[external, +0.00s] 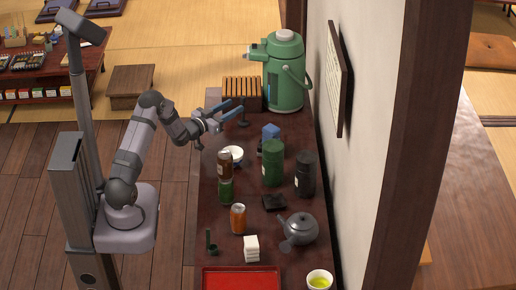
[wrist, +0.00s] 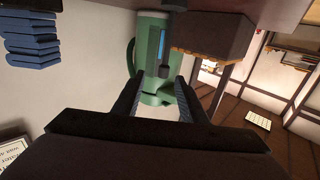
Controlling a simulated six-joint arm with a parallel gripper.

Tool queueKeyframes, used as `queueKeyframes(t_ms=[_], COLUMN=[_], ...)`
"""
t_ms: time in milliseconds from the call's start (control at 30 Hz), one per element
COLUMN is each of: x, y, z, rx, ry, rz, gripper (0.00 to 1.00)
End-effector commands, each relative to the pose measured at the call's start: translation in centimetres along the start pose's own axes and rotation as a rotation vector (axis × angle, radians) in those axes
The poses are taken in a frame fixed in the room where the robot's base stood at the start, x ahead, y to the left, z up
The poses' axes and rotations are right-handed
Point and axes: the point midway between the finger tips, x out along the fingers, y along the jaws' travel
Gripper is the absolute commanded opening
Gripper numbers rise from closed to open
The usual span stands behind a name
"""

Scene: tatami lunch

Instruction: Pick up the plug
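My gripper (external: 238,107) is open above the far end of the dark counter, its fingers pointing toward the wall side. In the wrist view, which looks upside down, the two fingertips of my gripper (wrist: 158,84) are apart with nothing held between them. A small dark upright piece (external: 243,123) with a wide foot and thin stem stands on the counter by the fingertips. It also shows in the wrist view (wrist: 174,8), its stem reaching toward the gap between the fingers. It may be the plug, but I cannot tell for sure.
A green air pot (external: 285,80) and a slatted wooden box (external: 241,90) stand beyond my gripper.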

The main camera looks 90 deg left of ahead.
Motion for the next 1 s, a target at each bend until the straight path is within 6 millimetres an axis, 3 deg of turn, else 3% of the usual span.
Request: queueKeyframes(t_ms=[667,1000], x=[2.2,5.2], y=[-0.3,-0.7], z=[0.0,0.2], rx=[-0.004,-0.003], ry=[0.007,0.007], rz=[-0.002,-0.001], gripper=[0.39,0.39])
